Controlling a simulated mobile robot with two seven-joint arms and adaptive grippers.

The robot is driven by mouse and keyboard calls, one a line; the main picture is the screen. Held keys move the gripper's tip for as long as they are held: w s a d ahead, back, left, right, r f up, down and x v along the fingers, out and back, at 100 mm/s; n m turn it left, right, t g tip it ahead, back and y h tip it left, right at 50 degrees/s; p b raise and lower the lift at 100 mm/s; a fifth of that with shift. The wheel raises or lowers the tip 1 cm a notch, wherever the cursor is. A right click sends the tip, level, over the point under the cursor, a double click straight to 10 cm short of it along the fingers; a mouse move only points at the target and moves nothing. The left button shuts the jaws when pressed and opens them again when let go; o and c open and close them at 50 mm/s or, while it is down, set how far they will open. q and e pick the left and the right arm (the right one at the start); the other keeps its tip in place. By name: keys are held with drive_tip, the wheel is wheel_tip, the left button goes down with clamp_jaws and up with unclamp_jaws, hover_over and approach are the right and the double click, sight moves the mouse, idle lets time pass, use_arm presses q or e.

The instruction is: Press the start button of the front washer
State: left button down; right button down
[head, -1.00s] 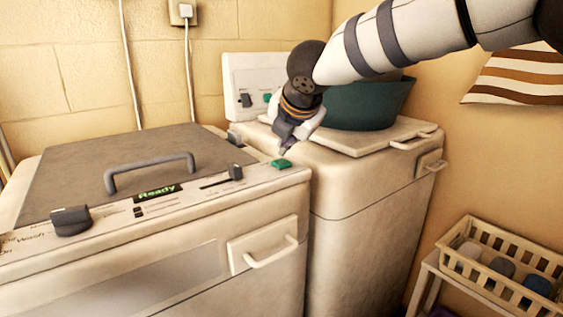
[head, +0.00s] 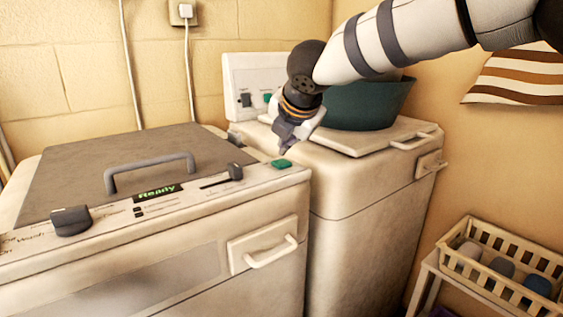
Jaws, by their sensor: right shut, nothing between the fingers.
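The front washer (head: 130,235) stands at the left with a dark lid and a sloped control panel. Its display (head: 158,192) reads "Ready" in green. The green start button (head: 281,163) is at the right end of the panel. My right gripper (head: 285,150) is shut and empty, pointing down with its fingertips just above and behind the button. A small gap shows between the tips and the button. My left gripper is not in view.
A second washer (head: 365,190) stands behind, with a dark green basin (head: 365,106) on its lid. The front washer's panel has a knob (head: 71,220) and a slider (head: 235,172). A slatted basket (head: 480,268) on a stand is at lower right.

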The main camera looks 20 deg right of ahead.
sight(286, 161)
drive_tip(key=shift+f, duration=0.1)
drive_tip(key=shift+f, duration=0.35)
drive_tip(key=shift+f, duration=0.5)
idle(1.2)
drive_tip(key=shift+r, duration=0.95)
drive_tip(key=shift+r, duration=2.5)
